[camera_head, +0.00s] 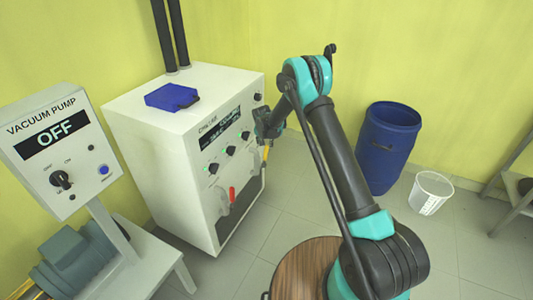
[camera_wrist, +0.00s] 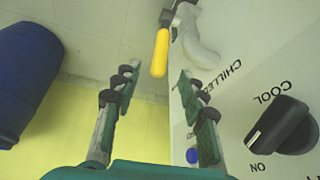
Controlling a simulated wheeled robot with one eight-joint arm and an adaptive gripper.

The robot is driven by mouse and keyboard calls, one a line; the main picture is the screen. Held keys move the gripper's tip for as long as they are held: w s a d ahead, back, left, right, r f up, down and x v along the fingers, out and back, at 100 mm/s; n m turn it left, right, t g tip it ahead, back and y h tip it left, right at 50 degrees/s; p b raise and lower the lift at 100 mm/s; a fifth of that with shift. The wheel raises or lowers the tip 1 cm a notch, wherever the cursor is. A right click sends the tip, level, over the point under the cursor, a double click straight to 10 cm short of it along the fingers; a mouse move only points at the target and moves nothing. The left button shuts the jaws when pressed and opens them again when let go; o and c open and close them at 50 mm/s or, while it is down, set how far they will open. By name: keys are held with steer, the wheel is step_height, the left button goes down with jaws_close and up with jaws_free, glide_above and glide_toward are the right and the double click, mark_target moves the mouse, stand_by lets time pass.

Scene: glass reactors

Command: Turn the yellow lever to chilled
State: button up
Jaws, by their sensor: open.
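The yellow lever (camera_wrist: 160,52) hangs at the top middle of the wrist view, on a white fitting at the edge of the white panel (camera_wrist: 240,60). The word CHILLED is printed beside it, upside down in this view. My gripper (camera_wrist: 157,74) is open and empty. In the picture, the lever's end lies between its two fingertips; I cannot tell the gap in depth or any touch. In the head view the yellow lever (camera_head: 265,153) shows as a small strip just below my gripper (camera_head: 268,126), at the right edge of the white cabinet (camera_head: 160,150).
A black COOL knob (camera_wrist: 283,125) juts from the panel right of my fingers. A red lever (camera_head: 232,194) is lower on the cabinet front. A blue barrel (camera_head: 388,148) and white bucket (camera_head: 431,192) stand right. A round wooden top (camera_head: 300,268) is in front.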

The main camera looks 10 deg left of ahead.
mark_target(266, 150)
steer(key=x, duration=1)
steer(key=shift+r, duration=0.1)
jaws_close()
steer(key=shift+s, duration=0.1)
